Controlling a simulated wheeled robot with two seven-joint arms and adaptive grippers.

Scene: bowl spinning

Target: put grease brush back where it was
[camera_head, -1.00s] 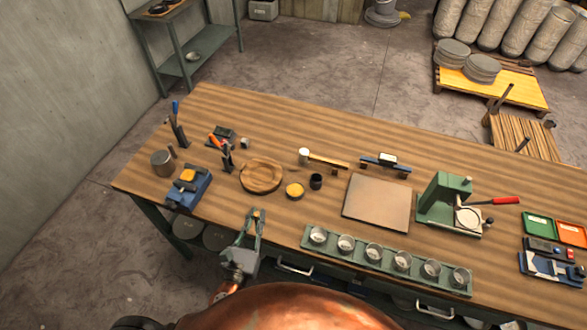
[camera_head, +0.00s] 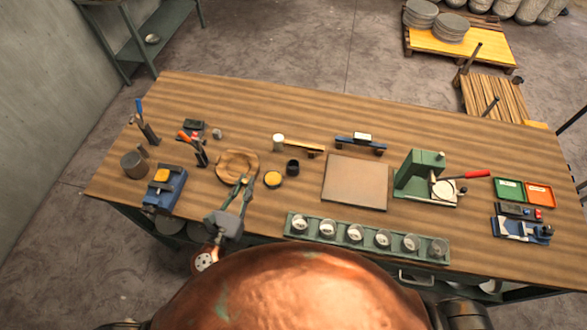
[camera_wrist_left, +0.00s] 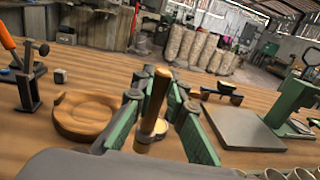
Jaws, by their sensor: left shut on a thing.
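My left gripper (camera_head: 245,183) is shut on the grease brush, above the table between the round wooden dish and the yellow-topped tin. In the head view the fingers mostly hide the brush. The yellow-topped tin (camera_head: 272,179) is just right of the fingertips, with a small dark cup (camera_head: 292,167) beyond it. In the wrist view the fingers hide the cup. My right gripper is not in view.
The round wooden dish (camera_head: 237,167) is close left of the gripper. A mallet (camera_head: 300,146), flat board (camera_head: 355,182) and green press (camera_head: 420,175) stand to the right. A rack of several cups (camera_head: 365,237) lines the front edge. Tools and a blue vise (camera_head: 165,187) are left.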

